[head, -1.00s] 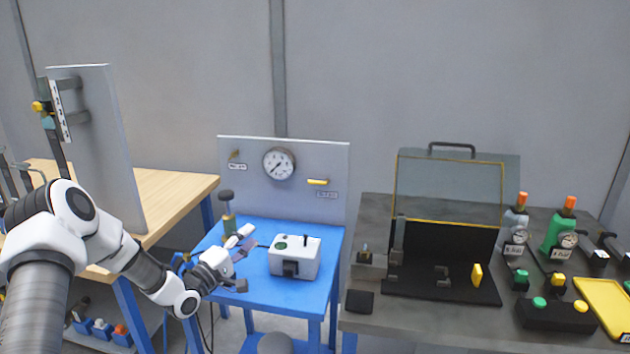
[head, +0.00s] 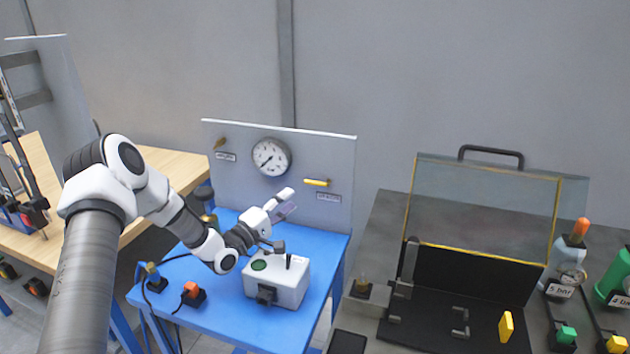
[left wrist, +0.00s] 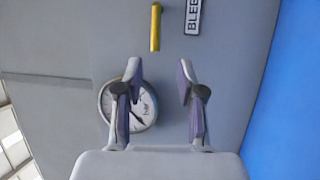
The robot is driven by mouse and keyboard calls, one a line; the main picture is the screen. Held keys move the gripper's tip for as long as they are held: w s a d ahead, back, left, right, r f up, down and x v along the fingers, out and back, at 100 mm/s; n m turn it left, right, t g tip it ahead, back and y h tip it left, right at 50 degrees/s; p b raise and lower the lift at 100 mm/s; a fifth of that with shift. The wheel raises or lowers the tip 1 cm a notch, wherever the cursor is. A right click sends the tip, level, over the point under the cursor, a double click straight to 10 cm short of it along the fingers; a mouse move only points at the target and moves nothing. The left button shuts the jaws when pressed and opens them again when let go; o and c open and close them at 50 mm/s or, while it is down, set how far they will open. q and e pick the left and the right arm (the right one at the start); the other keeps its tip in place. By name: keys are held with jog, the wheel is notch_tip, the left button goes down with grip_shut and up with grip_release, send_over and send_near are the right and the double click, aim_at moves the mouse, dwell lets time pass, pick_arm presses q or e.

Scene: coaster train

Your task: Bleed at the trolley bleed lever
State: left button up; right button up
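The trolley bleed lever (head: 316,182) is a short yellow handle on the grey upright panel (head: 335,150), lying level above a small label. In the left wrist view the yellow lever (left wrist: 156,28) stands ahead of the fingertips, beside a partly cut-off label (left wrist: 193,15) reading "BLEE". My left gripper (head: 286,213) is in front of the panel, below and left of the lever. In the left wrist view my left gripper (left wrist: 158,76) is open and empty, with the lever beyond the gap and apart from it. My right gripper is not in view.
A round gauge (head: 271,157) and a brass lever (head: 220,143) are on the same panel. A white box (head: 290,287) with a green disc stands on the blue trolley top (head: 225,318), below my gripper. A clear-lidded black case (head: 480,200) is on the dark bench at right.

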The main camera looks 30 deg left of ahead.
aim_at(308, 183)
pick_arm(q)
jog(key=x, duration=0.4)
jog(key=p+x, duration=0.1)
jog(key=x, duration=0.2)
jog(key=shift+r, duration=0.4)
jog(key=shift+d, duration=0.1)
grip_shut()
